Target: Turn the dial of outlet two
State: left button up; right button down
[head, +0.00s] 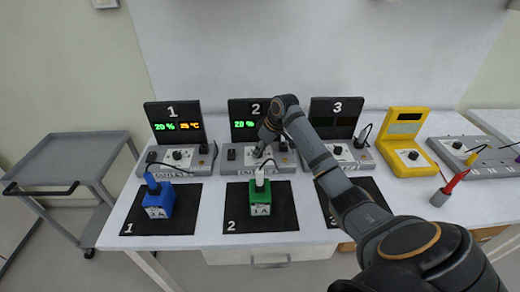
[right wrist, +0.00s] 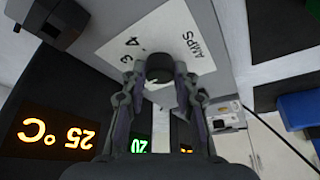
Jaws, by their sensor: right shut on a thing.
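Outlet two (head: 283,168) is a grey box with a black display panel marked 2, which shows a green 20 %. My right gripper (head: 262,147) reaches down onto its front face, and its arm hides part of the display. In the right wrist view, the black round dial (right wrist: 159,66) sits between the two fingertips of the right gripper (right wrist: 160,78), which is shut on it. A label with AMPS, 3 and 4 lies around the dial. My left gripper is not in view.
Outlet one (head: 179,158) stands to the left and outlet three to the right, partly behind my arm. A blue block (head: 158,204) and a green block (head: 260,206) stand on black mats in front. A yellow device (head: 406,150) is at the right. A grey cart stands left.

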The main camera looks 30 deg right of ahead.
jog(key=shift+r+n+p, duration=0.25)
jog(key=shift+n+p, duration=0.45)
jog(key=shift+p, duration=0.2)
jog(key=shift+w+n+y+p, duration=0.1)
jog(key=shift+n+y+p, duration=0.4)
jog(key=shift+n+p, duration=0.25)
jog(key=shift+d+f+n+g+y, duration=0.1)
jog(key=shift+n+g+y, duration=0.3)
jog(key=shift+n, duration=0.75)
jog(key=shift+w+n+g, duration=0.1)
jog(key=shift+n+g, duration=0.4)
jog(key=shift+n, duration=1)
jog(key=c, duration=1)
grip_release()
jog(key=shift+f, duration=0.1)
jog(key=shift+d, duration=0.1)
